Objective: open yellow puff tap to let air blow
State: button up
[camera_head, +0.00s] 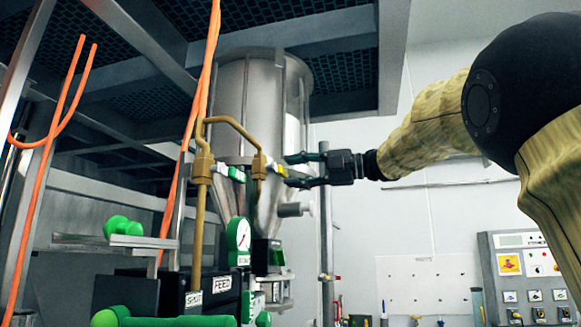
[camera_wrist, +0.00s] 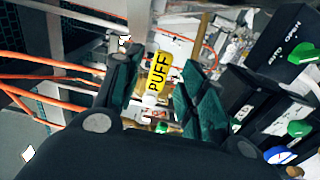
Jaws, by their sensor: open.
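The yellow puff tap (camera_wrist: 158,72) shows in the wrist view as a yellow handle with the word PUFF, between my two fingers and ahead of them. In the head view the yellow tap (camera_head: 274,168) sits on the brass pipe in front of the steel hopper. My gripper (camera_head: 292,170) is open, just right of the tap, its two dark green fingers pointing left at it. It also shows in the wrist view (camera_wrist: 160,85). I cannot tell whether a finger touches the handle.
A control panel (camera_head: 530,270) is at right.

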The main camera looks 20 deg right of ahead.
jog(key=shift+x, duration=0.75)
grip_shut()
